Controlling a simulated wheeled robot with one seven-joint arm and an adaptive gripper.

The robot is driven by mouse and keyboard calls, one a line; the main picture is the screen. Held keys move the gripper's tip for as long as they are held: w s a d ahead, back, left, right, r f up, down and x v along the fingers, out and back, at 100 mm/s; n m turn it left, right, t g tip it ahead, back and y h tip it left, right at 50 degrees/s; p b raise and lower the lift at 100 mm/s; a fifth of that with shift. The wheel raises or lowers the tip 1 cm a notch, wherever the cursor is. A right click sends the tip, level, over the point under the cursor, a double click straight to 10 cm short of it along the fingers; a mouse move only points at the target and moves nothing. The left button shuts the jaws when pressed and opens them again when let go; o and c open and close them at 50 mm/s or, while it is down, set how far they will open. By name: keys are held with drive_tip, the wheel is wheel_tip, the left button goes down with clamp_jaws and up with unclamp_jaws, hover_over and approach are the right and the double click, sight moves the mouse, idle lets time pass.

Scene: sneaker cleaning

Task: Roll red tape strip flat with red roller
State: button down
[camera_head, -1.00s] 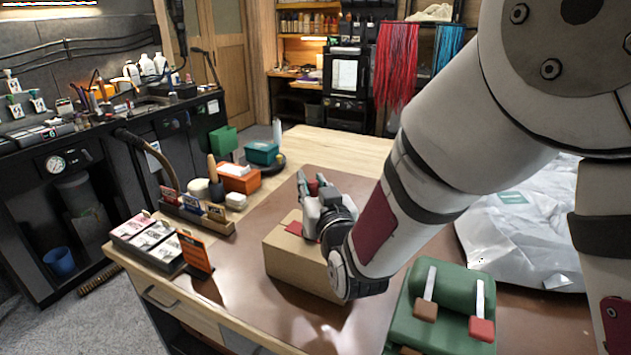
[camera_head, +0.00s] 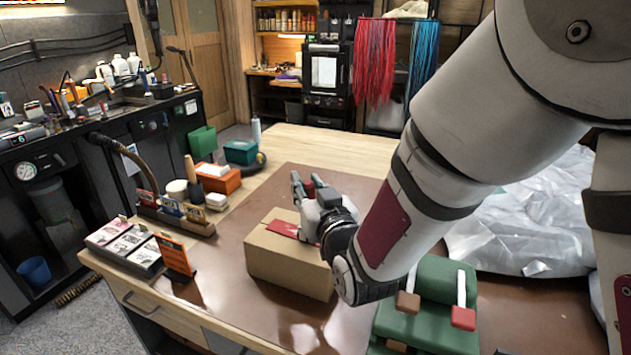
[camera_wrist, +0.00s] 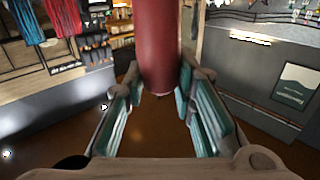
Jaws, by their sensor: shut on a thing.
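My gripper (camera_head: 309,188) is over the far right part of the cardboard box (camera_head: 290,268) on the brown mat. It is shut on a dark red cylinder, the red roller (camera_wrist: 160,45), which fills the upper middle of the wrist view between the teal finger pads. In the head view only a small red part of the roller shows between the fingers. A red tape strip (camera_head: 284,229) lies on top of the box, left of my gripper. My gripper and arm hide its right end. I cannot tell whether the roller touches the box.
A green stand (camera_head: 428,325) with brown and red blocks is right of the box. Card racks (camera_head: 125,246) and an orange box (camera_head: 220,180) stand at the left. A crumpled silvery bag (camera_head: 520,225) lies at the right. The brown mat (camera_head: 225,310) is clear left of the box.

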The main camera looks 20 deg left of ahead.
drive_tip(key=shift+w+a+r+b, duration=0.15)
drive_tip(key=shift+a+b, duration=0.25)
drive_tip(key=shift+a, duration=1.25)
drive_tip(key=shift+w+a, duration=0.1)
drive_tip(key=shift+w+a+f, duration=0.1)
drive_tip(key=shift+a, duration=0.5)
drive_tip(key=shift+w+a+f, duration=0.1)
drive_tip(key=shift+a, duration=0.55)
drive_tip(key=shift+w+a+b, duration=0.1)
drive_tip(key=shift+a+b, duration=0.25)
drive_tip(key=shift+a, duration=0.75)
drive_tip(key=shift+d, duration=0.1)
